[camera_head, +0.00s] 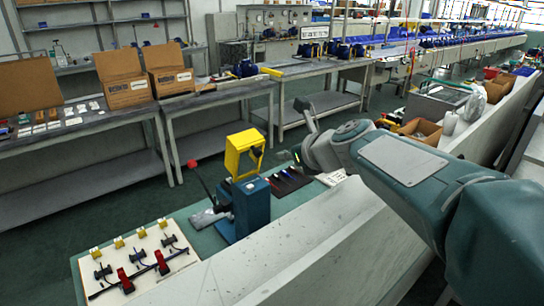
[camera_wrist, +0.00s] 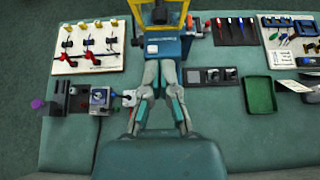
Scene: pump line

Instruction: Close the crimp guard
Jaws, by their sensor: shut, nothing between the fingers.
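The crimp guard (camera_head: 244,141) is a yellow frame standing raised above the blue crimp press (camera_head: 251,208) on the green bench. In the wrist view the yellow guard (camera_wrist: 137,14) is cut off by the top edge, above the blue press (camera_wrist: 185,48). My gripper (camera_wrist: 161,66) is shut and empty, its grey fingers pointing at the front of the press. I cannot tell whether the fingertips touch the press. The fingers do not show clearly in the head view.
A white board (camera_head: 150,262) with red and black fittings lies left of the press. A small grey device (camera_wrist: 100,98) stands left of my fingers. A pale ledge (camera_head: 300,260) runs along the bench front.

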